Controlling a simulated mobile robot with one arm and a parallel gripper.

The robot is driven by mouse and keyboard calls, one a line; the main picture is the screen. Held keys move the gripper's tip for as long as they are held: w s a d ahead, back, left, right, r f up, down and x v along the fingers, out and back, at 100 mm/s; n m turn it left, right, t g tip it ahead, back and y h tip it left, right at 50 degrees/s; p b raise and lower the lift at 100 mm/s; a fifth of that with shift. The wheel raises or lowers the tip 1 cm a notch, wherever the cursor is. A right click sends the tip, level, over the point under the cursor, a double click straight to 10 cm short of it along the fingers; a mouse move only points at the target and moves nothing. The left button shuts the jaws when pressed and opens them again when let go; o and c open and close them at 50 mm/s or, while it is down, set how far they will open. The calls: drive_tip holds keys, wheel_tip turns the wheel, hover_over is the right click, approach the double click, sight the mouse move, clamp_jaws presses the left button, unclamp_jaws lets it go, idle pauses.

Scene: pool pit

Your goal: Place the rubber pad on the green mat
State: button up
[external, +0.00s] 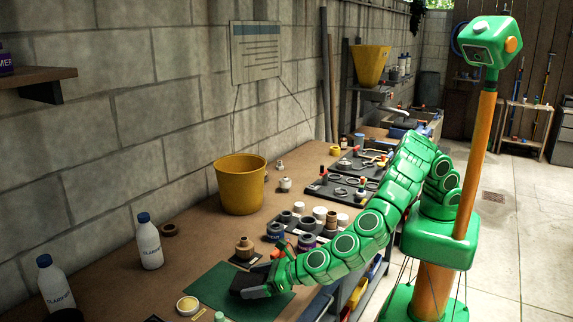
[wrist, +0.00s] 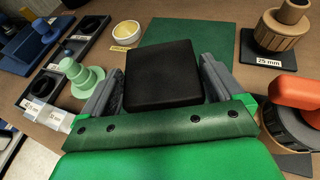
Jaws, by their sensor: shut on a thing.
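The rubber pad is a black, square block (wrist: 163,72) that sits between my gripper's two grey fingers in the wrist view. My gripper (wrist: 160,88) is shut on it. In the external view, my gripper (external: 262,284) holds the dark pad (external: 248,283) over the right part of the green mat (external: 212,287). The mat lies flat on the brown bench. In the wrist view the mat (wrist: 215,38) shows behind and to the right of the pad. I cannot tell whether the pad touches the mat.
A tan stepped fitting (wrist: 288,28) on a black base labelled 25 mm stands right of the mat. A yellow bucket (external: 241,185) and white bottles (external: 149,243) stand farther along the bench.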

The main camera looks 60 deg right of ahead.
drive_tip(key=shift+f, duration=1.85)
drive_tip(key=shift+f, duration=0.15)
drive_tip(key=o, duration=0.8)
drive_tip(key=shift+s+r, duration=0.1)
drive_tip(key=shift+r, duration=0.1)
drive_tip(key=shift+s+d+r, duration=0.15)
drive_tip(key=shift+s+r, duration=0.05)
drive_tip(key=shift+s, duration=0.35)
drive_tip(key=shift+v, duration=5.35)
